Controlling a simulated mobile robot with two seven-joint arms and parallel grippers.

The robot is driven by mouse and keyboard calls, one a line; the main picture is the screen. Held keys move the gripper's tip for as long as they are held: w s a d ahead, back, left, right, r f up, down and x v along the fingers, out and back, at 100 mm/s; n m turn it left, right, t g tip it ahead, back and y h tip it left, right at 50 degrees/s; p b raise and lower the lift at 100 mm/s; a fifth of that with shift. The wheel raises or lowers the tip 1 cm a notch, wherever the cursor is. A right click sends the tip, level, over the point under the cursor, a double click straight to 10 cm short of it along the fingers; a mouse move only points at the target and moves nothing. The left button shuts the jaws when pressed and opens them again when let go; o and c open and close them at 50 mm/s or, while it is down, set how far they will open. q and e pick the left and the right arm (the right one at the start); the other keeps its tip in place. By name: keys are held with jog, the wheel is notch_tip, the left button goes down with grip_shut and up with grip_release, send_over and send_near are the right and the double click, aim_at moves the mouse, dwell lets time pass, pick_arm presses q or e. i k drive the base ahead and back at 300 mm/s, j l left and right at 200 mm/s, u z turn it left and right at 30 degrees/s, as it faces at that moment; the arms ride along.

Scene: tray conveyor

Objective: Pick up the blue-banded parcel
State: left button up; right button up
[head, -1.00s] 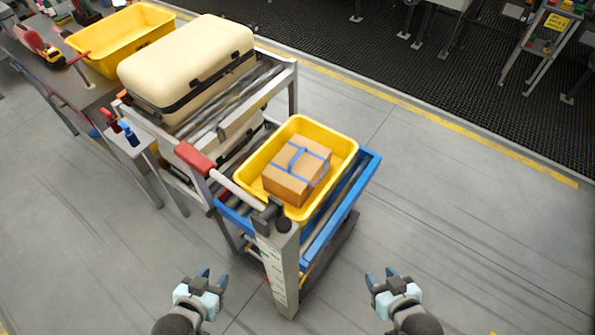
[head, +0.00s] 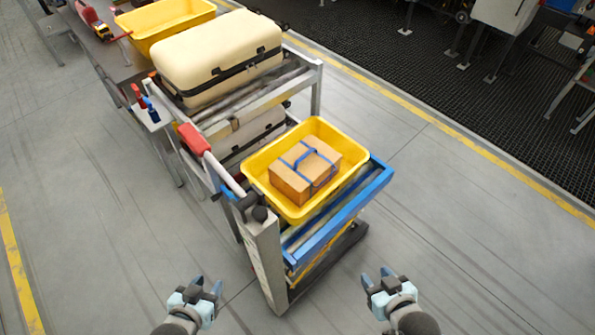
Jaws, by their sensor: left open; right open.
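The blue-banded parcel (head: 290,185) is a brown box with crossed blue straps. It sits inside a yellow tray (head: 347,146) on the blue-edged end of the roller stand. My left gripper (head: 207,286) is open and empty, low in the picture, left of the stand's post. My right gripper (head: 376,276) is open and empty, low in the picture, right of the stand. Both are apart from the parcel and the tray.
A grey post with a red-ended lever (head: 195,140) stands at the tray's left side. A cream suitcase (head: 215,55) lies on the rollers behind. Another yellow tray (head: 165,22) is at the back left. The floor (head: 480,270) to the right is clear.

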aim_at(301, 172)
jog(key=l+u, duration=0.35)
jog(key=l, duration=0.15)
jog(key=l+u, duration=0.4)
jog(key=i+l+u, duration=0.25)
jog(key=l+u, duration=0.2)
jog(key=i+l+u, duration=0.1)
jog(key=l+u, duration=0.15)
jog(key=l, duration=0.15)
